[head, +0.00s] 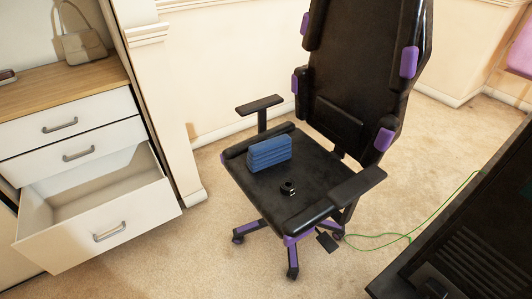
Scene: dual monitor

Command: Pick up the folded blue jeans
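The folded blue jeans (269,154) appear as a compact, layered blue stack on the seat of a black and purple office chair (268,198). They stand towards the left rear part of the seat, close to the left armrest. A small dark ring-like object (288,188) lies on the seat in front of the jeans, apart from them. My gripper is not in view.
A white dresser (99,137) stands at the left with its bottom drawer (105,225) pulled open. The chair's right armrest (357,184) stands beside the seat. A black desk (465,215) is at the right. A green cable (440,207) crosses the carpet.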

